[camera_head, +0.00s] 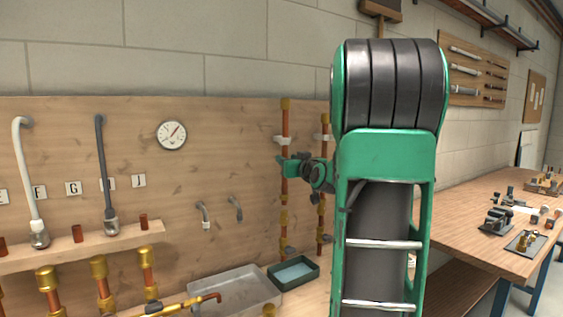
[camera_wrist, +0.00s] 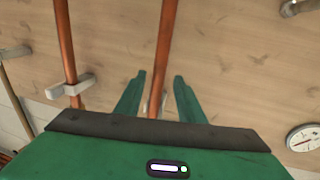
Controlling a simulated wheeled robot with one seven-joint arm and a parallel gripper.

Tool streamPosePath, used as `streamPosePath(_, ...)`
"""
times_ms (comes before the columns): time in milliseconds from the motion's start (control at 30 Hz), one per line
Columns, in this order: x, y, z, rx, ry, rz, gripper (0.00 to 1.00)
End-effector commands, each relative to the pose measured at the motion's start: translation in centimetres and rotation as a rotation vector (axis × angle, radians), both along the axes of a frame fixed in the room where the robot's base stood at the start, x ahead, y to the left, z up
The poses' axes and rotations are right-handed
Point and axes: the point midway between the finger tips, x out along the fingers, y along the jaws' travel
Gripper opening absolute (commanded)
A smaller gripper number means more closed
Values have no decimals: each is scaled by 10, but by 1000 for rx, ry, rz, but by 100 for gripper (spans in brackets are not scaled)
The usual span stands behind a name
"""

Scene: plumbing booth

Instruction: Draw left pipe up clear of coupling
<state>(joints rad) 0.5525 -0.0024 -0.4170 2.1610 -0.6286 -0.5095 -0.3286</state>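The left pipe (camera_head: 285,122) is a copper upright on the wooden panel, with a brass cap on top and a brass coupling (camera_head: 283,217) lower down. It stands upright and appears seated in the coupling. My gripper (camera_head: 283,164) is at the pipe just below its upper pale clip (camera_head: 281,140). In the wrist view, the left pipe (camera_wrist: 165,45) runs between the two green fingers of my gripper (camera_wrist: 160,76). A gap shows on each side of the pipe, so the fingers are open around it. The coupling is outside the wrist view.
The right pipe (camera_head: 324,215) stands close beside it, partly behind my arm, and shows in the wrist view (camera_wrist: 66,45) with its clip (camera_wrist: 71,86). A gauge (camera_head: 172,135) is on the panel. A grey tray (camera_head: 235,290) and green tray (camera_head: 311,265) lie below.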

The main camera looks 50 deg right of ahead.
Motion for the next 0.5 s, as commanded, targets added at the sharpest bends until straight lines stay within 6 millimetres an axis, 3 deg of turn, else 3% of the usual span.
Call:
streamPosePath(200,-37,17,1,0,-2,-1,35)
streamPosePath(500,-59,28,0,0,-1,-1,35)
